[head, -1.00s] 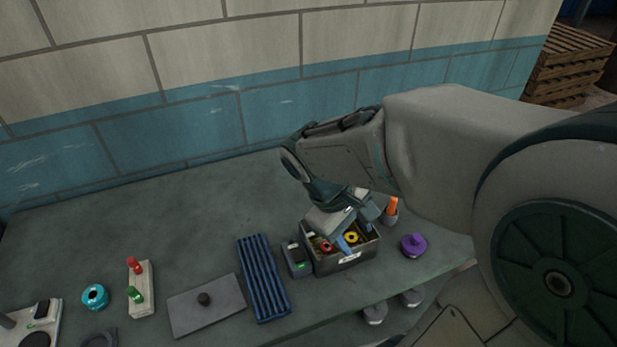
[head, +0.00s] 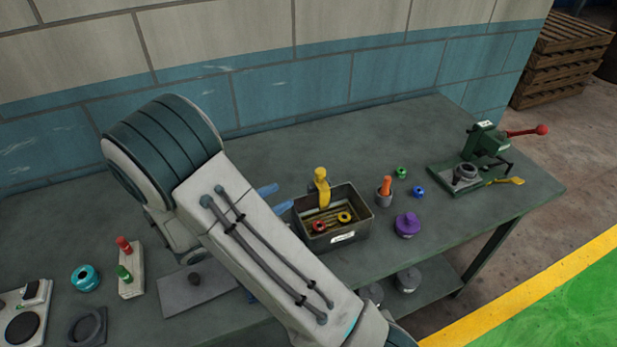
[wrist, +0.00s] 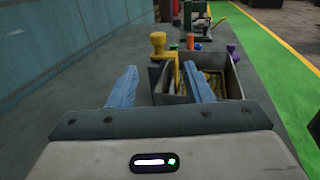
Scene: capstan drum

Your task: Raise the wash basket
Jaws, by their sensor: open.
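The wash basket sits inside an open metal tank (head: 371,219) on the bench, with a red ring (head: 320,226) and a yellow ring (head: 344,217) inside. Its yellow handle (head: 322,188) stands up at the tank's left side, topped by a knob. In the wrist view the yellow handle (wrist: 157,45) shows ahead, in the gap between my two blue fingers. My gripper (head: 282,196) is open and empty, just left of the handle. It also shows in the wrist view (wrist: 159,70). The right finger overlaps the tank in that view; I cannot tell whether they touch.
An orange-handled tool in a cup (head: 385,190) and a purple knobbed weight (head: 407,225) stand right of the tank. A green press with a red handle (head: 487,140) is at the bench's right end. My arm hides the bench left of the tank. The bench behind the tank is clear.

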